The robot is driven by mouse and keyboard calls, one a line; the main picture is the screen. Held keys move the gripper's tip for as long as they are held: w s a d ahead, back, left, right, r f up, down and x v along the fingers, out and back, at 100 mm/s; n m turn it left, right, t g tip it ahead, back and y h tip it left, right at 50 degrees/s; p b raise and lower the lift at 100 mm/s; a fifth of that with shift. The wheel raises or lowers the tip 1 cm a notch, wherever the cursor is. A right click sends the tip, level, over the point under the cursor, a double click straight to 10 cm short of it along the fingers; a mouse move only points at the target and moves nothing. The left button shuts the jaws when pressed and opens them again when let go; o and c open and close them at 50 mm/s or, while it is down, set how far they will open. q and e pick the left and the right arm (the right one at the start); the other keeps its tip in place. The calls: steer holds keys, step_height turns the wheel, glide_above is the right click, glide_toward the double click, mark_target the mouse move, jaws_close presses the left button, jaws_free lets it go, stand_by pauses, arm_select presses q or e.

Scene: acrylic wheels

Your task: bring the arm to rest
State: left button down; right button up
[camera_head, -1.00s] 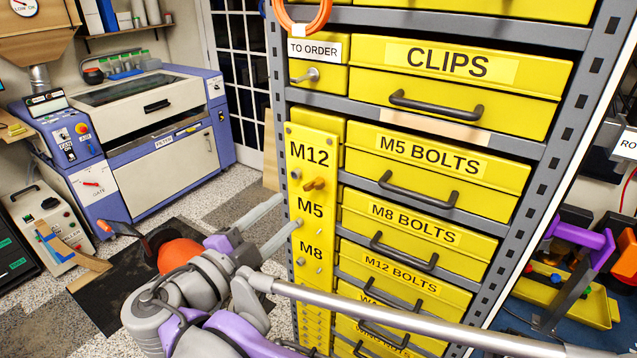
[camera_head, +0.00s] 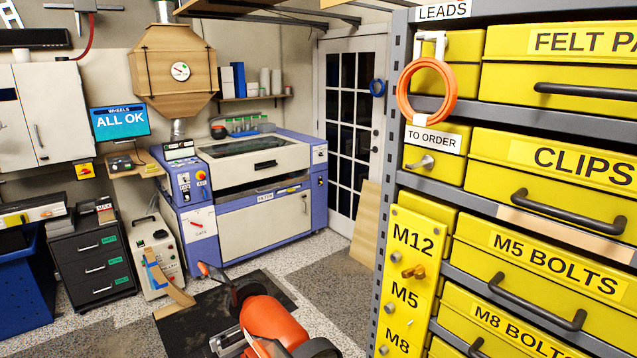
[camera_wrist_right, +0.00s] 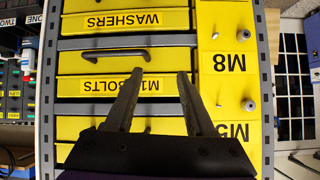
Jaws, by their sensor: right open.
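My right gripper (camera_wrist_right: 159,75) shows in the right wrist view with its two dark fingers apart and nothing between them. It points at the yellow drawer unit, which appears upside down there. Its fingertips appear in front of the bolts drawer (camera_wrist_right: 105,87), near the dark handle (camera_wrist_right: 117,54); I cannot tell how far off they are. No gripper can be made out in the head view, and my left gripper is in neither view.
The grey-framed rack (camera_head: 389,260) of yellow drawers fills the right of the head view. An orange cable loop (camera_head: 402,95) hangs on it. An orange object (camera_head: 276,318) is on the dark mat. A blue-and-white machine (camera_head: 262,215) stands behind. Patterned floor (camera_head: 345,290) lies between.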

steer(key=s+f+n+y, duration=0.8)
steer(key=f+n, duration=0.4)
steer(key=f, duration=0.1)
steer(key=shift+s+a+f+y, duration=0.35)
steer(key=shift+y, duration=0.05)
